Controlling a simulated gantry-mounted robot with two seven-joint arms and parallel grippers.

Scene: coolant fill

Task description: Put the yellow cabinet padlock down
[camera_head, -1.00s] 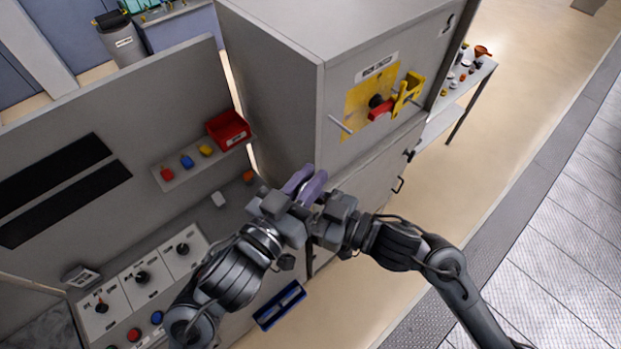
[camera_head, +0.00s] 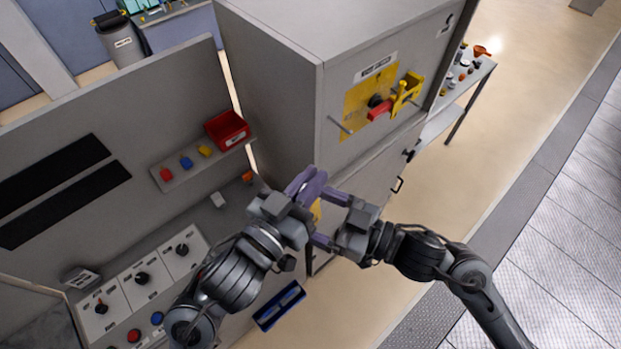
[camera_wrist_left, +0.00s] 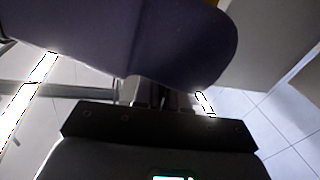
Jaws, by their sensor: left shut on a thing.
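My left gripper (camera_head: 308,188) is shut on the yellow padlock (camera_head: 316,211), held in the air in front of the grey cabinet. Only a small yellow patch shows beside its purple fingers. In the left wrist view a purple finger (camera_wrist_left: 150,40) fills the top, with a sliver of yellow (camera_wrist_left: 211,2) at the upper edge. My right gripper (camera_head: 327,219) is just right of the padlock, its two purple fingers spread apart. Whether they touch the padlock cannot be told.
A small shelf holds red, blue and yellow padlocks (camera_head: 205,151) and a red bin (camera_head: 228,130). The grey cabinet (camera_head: 275,105) carries a yellow plate with a red handle (camera_head: 380,112). A control desk (camera_head: 140,279) lies at left. A blue tray (camera_head: 279,305) is below.

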